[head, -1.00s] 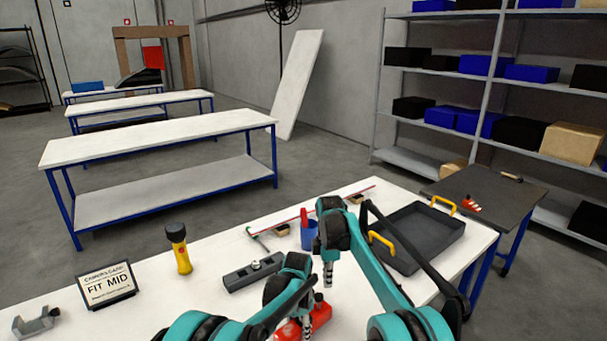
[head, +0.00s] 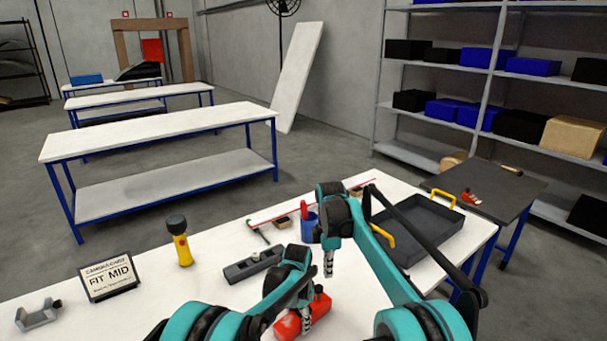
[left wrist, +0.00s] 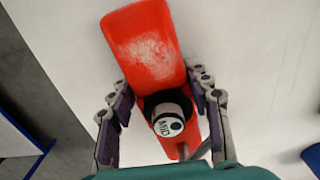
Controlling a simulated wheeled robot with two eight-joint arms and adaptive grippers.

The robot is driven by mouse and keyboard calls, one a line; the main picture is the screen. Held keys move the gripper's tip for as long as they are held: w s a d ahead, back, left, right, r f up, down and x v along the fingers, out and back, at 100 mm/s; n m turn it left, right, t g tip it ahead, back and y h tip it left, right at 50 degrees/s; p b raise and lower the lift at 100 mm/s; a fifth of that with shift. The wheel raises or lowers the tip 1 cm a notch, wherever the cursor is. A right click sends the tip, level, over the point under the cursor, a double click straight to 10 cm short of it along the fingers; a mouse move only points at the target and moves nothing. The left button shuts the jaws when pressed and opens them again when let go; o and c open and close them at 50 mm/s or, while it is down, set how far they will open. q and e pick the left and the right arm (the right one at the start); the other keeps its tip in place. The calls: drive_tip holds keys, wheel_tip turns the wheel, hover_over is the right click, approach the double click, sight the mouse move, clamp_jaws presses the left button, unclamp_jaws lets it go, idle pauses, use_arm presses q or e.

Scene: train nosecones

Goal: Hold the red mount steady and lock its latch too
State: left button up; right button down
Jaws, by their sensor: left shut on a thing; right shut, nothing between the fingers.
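The red mount (head: 288,325) lies on the near part of the white table, partly hidden by my left arm in the head view. In the left wrist view, the red mount (left wrist: 145,42) shows a scuffed face and a dark round fitting with a white cap (left wrist: 168,122) marked MID. A thin grey lever (left wrist: 200,150), perhaps the latch, is at its lower end; its position is unclear. My left gripper (left wrist: 163,95) is shut on the red mount, one finger on each side. My right gripper (head: 329,270) is shut and empty, above and slightly right of the mount.
A dark grey block (head: 254,265), a yellow flashlight (head: 183,250), a FIT MID sign (head: 109,279) and a grey bracket (head: 38,316) stand left. A blue cup (head: 310,228) and black tray (head: 425,236) are behind and right. Bare tabletop lies between.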

drive_tip(key=shift+f, duration=3.2)
drive_tip(key=shift+w+a, duration=0.1)
drive_tip(key=shift+a, duration=0.05)
drive_tip(key=shift+w, duration=0.4)
drive_tip(key=shift+w, duration=0.35)
drive_tip(key=shift+w+a, duration=0.2)
drive_tip(key=shift+w, duration=0.05)
drive_tip(key=shift+d, duration=0.1)
drive_tip(key=shift+w+d, duration=0.2)
drive_tip(key=shift+d, duration=0.1)
wheel_tip(320, 180, up, 6)
